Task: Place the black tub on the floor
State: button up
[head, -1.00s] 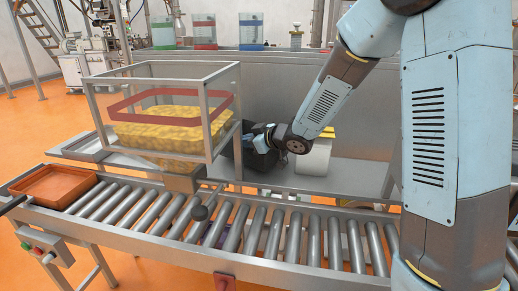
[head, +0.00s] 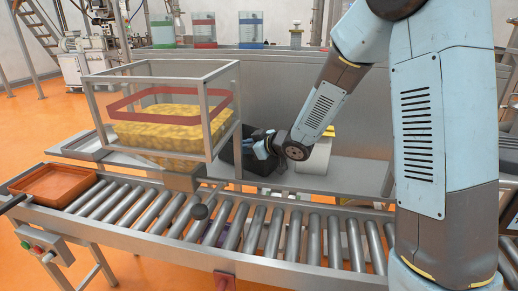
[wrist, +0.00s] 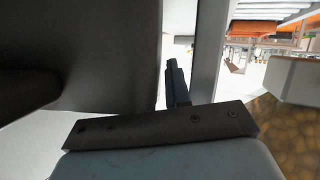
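The black tub (head: 263,161) stands on the grey ledge behind the roller conveyor, partly hidden by the clear-walled bin's frame and my gripper. My gripper (head: 256,143) reaches down to the tub's upper part from the right. In the wrist view a large dark surface, which looks like the tub (wrist: 112,55), fills the left half close to the lens. One finger of my gripper (wrist: 178,82) shows just right of it. Whether the fingers press on the tub wall is not clear.
A clear bin of yellow pieces (head: 155,132) stands directly left of the tub. A white cylinder (head: 315,158) is to its right. The roller conveyor (head: 270,230) runs in front, with an orange tray (head: 55,185) at its left end. Orange floor (head: 150,272) shows in front.

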jog(key=v, duration=1.2)
